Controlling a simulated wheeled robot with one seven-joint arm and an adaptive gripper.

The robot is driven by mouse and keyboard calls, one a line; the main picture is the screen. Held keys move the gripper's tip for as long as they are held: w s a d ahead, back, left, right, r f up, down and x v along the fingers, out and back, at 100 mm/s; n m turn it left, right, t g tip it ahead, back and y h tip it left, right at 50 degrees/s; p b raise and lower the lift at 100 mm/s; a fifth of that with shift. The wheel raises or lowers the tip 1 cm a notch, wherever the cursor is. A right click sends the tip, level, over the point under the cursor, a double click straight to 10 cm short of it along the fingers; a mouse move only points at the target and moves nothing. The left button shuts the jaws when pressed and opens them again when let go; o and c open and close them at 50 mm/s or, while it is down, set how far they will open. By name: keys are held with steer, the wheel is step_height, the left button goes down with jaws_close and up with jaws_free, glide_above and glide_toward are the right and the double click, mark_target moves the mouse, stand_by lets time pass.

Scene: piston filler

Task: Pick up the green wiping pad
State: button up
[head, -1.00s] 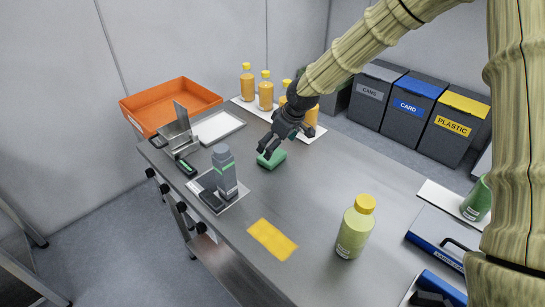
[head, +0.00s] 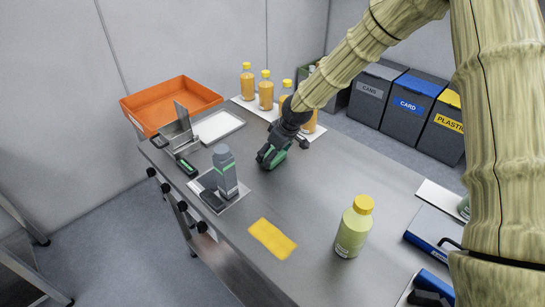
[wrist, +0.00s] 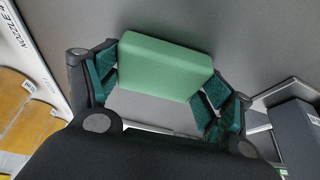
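The green wiping pad (wrist: 165,62) is a light green block. In the wrist view it lies between the two fingers of my gripper (wrist: 158,85), one at each end of it. I see no clear gap at either end, but cannot tell whether the fingers press on it. In the head view my gripper (head: 271,160) is low over the table at the pad's place and hides most or all of it.
A yellow cloth (head: 272,239) and a yellow-capped green bottle (head: 354,230) are nearer the front. The metal table (head: 310,205) is clear between them.

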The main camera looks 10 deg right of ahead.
steer(key=shift+c, duration=0.8)
steer(key=shift+r, duration=0.1)
step_height(320, 180, up, 10)
steer(key=shift+f+b, duration=0.15)
steer(key=shift+b, duration=0.7)
steer(key=o, duration=0.5)
steer(key=shift+c, duration=0.2)
steer(key=c, duration=0.4)
steer(key=shift+d, duration=0.1)
